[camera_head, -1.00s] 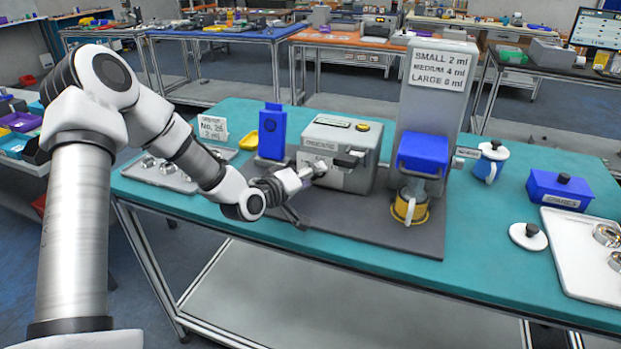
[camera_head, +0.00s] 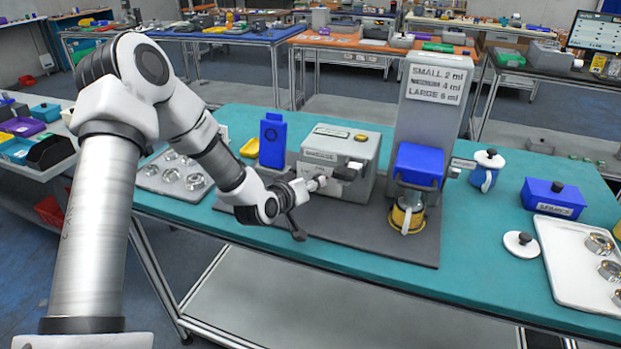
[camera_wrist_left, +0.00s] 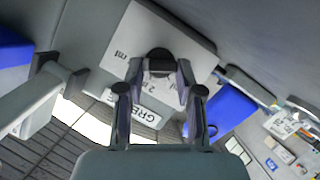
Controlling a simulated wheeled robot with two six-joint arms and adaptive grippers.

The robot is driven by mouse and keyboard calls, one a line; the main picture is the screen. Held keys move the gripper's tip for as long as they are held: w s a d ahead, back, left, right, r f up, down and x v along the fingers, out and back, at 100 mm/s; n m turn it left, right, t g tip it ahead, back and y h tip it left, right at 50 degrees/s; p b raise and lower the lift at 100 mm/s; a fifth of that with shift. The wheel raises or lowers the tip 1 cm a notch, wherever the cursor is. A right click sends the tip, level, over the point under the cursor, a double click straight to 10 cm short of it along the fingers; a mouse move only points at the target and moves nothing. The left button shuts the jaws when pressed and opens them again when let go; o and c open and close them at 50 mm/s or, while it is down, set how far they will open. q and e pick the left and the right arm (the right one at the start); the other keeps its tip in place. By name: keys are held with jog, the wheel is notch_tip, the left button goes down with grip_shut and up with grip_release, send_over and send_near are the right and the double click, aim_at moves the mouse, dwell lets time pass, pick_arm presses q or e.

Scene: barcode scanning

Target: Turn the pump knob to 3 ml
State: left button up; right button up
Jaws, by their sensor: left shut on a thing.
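The grey grease pump (camera_head: 338,145) stands on a dark mat on the teal bench, with a label on its front. My left gripper (camera_head: 313,185) is at the lower left of its front face. In the left wrist view, my left gripper's fingers (camera_wrist_left: 157,85) close on the black round pump knob (camera_wrist_left: 160,61). A pale dial plate (camera_wrist_left: 195,45) with partly covered "ml" marks lies behind the knob. The fingers hide part of the scale, so I cannot read the knob's setting. In the head view the knob is mostly hidden by the gripper. My right gripper is not in view.
Right of the pump is a grey column with a size sign (camera_head: 437,78), a blue head (camera_head: 420,165) and a yellow-based cup (camera_head: 407,217). Trays (camera_head: 552,262) with metal rings lie at both ends.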

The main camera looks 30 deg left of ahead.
pick_arm(q)
jog(key=o, duration=1.2)
jog(key=shift+c, duration=0.2)
jog(key=v, duration=1.2)
jog(key=shift+f, duration=0.1)
